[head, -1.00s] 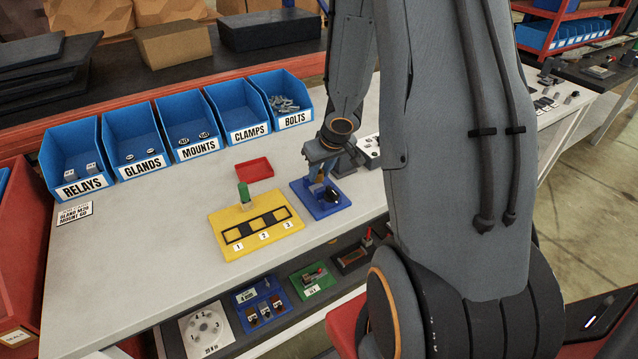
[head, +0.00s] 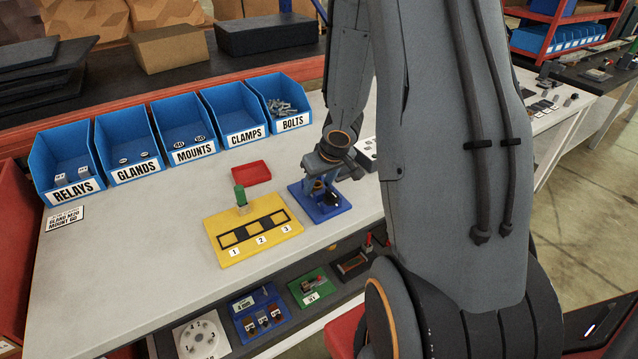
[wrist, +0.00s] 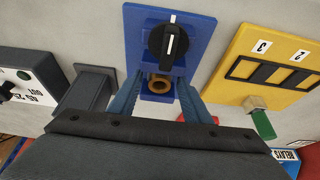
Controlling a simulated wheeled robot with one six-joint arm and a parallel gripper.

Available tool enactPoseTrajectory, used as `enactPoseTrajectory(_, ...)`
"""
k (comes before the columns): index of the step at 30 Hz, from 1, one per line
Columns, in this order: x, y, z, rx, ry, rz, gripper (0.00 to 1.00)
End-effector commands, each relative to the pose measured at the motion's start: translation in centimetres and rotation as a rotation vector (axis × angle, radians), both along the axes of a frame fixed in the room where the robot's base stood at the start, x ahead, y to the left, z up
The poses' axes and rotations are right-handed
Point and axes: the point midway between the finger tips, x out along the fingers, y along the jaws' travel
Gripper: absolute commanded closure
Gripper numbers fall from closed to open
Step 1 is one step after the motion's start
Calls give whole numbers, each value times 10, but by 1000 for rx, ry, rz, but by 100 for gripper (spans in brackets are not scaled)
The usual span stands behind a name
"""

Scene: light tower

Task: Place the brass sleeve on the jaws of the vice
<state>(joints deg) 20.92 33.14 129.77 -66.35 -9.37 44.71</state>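A brass ring-shaped piece, seemingly the brass sleeve (wrist: 159,86), shows end-on in the wrist view beside the black knob of a blue fixture (wrist: 140,18). In the head view the blue fixture (head: 340,209) stands right of the yellow plate, below my gripper (head: 320,178). In the wrist view the fingers of my gripper (wrist: 160,80) are apart, one on each side of the sleeve, with a narrow gap visible. The sleeve's lower end is hidden. A dark grey block (wrist: 86,98) beside the blue fixture may be the vice; its jaws are not clear.
A yellow plate (head: 222,250) with numbered squares and a green piece (head: 240,195) lies left of the blue fixture. A red tray (head: 251,173) lies behind it. A white box (wrist: 28,75) stands beyond the grey block. Blue bins (head: 190,128) line the back.

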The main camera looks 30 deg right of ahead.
Motion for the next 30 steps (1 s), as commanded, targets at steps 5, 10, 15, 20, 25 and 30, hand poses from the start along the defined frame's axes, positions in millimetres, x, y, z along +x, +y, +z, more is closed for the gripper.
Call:
enactPoseTrajectory(5,0,0,0,0,0,0,56)
enactPoseTrajectory(10,0,0,6,0,0,-1,56)
enactPoseTrajectory(15,-9,-1,28,-1,-1,-1,56)
enactPoseTrajectory(20,-20,-1,54,-1,-1,0,56)
enactPoseTrajectory(25,-30,-1,79,-1,-1,-1,56)
enactPoseTrajectory(30,-39,-2,99,0,0,-1,56)
